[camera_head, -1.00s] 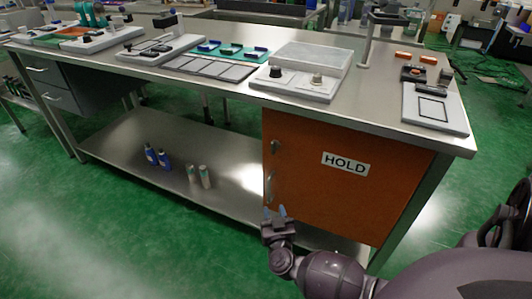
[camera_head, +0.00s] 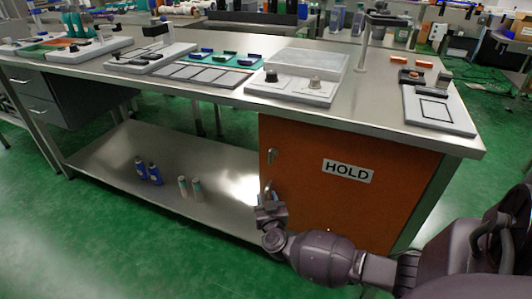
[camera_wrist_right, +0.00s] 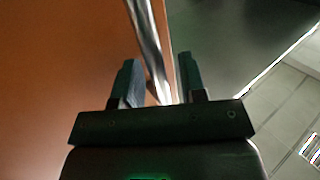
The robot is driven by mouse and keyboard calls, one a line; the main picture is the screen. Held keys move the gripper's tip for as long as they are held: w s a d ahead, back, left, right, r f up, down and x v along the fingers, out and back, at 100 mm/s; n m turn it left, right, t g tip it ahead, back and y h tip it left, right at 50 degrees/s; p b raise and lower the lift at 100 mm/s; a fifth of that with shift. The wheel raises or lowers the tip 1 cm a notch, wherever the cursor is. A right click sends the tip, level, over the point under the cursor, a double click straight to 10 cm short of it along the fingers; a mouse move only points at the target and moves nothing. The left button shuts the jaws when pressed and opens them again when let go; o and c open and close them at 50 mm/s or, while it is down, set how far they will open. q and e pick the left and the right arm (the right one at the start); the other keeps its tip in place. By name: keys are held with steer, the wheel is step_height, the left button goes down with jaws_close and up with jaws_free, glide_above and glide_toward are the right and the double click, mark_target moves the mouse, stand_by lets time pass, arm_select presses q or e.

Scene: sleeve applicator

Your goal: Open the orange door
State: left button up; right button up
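The orange door (camera_head: 340,205) of the cabinet under the bench carries a white HOLD label (camera_head: 348,171) and appears shut. Its metal bar handle (camera_wrist_right: 148,45) is at the door's left edge. My right gripper (camera_head: 268,198) is at the handle in the head view and hides its lower part. In the right wrist view, my right gripper (camera_wrist_right: 158,72) is open, with one finger on each side of the handle and some gap visible. My left gripper is not in view.
The steel bench top (camera_head: 375,112) above holds trays and fixtures. The lower shelf (camera_head: 105,160) left of the cabinet holds several small bottles. The green floor (camera_head: 130,240) in front is clear.

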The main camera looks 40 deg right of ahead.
steer(key=shift+c, duration=0.2)
jaws_close()
steer(key=shift+a, duration=0.15)
